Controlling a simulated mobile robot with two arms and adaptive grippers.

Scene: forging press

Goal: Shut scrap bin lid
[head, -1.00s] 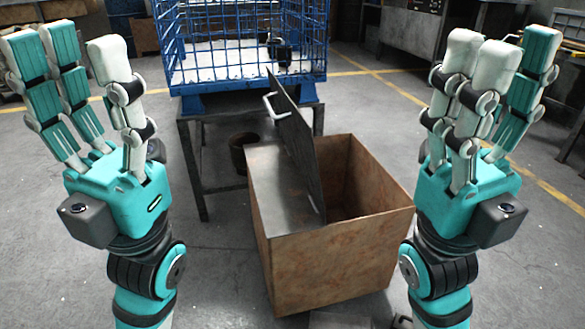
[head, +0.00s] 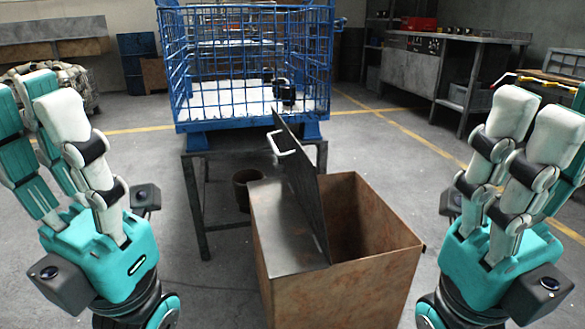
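The scrap bin (head: 345,291) is a rusty brown open-topped box in the lower middle of the head view. Its dark lid (head: 302,186) stands up steeply on edge, with a white handle (head: 284,144) near its upper left. A flat metal panel (head: 285,228) covers the left part of the bin's top, and the right part is open. My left gripper (head: 45,125) is open and empty at the left, apart from the bin. My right gripper (head: 540,130) is open and empty at the right, apart from the bin.
A blue wire cage (head: 245,62) stands on a dark metal stand (head: 190,190) just behind the bin. A small dark pot (head: 248,188) sits on the floor beneath it. A steel workbench (head: 425,70) stands back right. The floor right of the bin is clear.

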